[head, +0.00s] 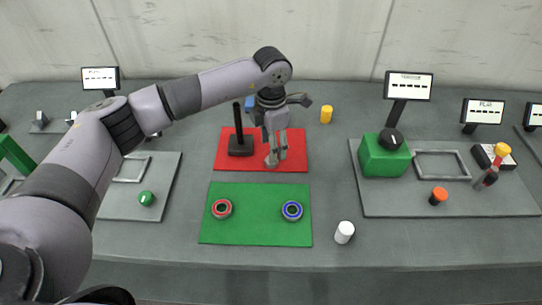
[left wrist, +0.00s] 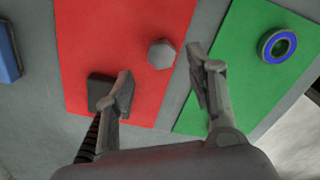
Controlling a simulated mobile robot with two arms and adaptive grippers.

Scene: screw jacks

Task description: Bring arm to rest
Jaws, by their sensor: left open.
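My left arm reaches in from the left in the head view, bent at the elbow. My left gripper (head: 277,152) points down over the red mat (head: 295,135). In the left wrist view the left gripper (left wrist: 163,88) has its two fingers spread apart, with nothing between them. A grey hexagonal piece (left wrist: 161,54) sits on the red mat beyond the fingertips. A black post on a block base (head: 240,146) stands on the red mat, left of the gripper. My right gripper is not in view.
A green mat (head: 257,235) in front holds a red-rimmed ring (head: 222,209) and a blue-rimmed ring (head: 292,211). A white cylinder (head: 344,232) stands right of it, a yellow cylinder (head: 326,114) behind. A grey panel (head: 420,203) carries a green box (head: 384,157) at right.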

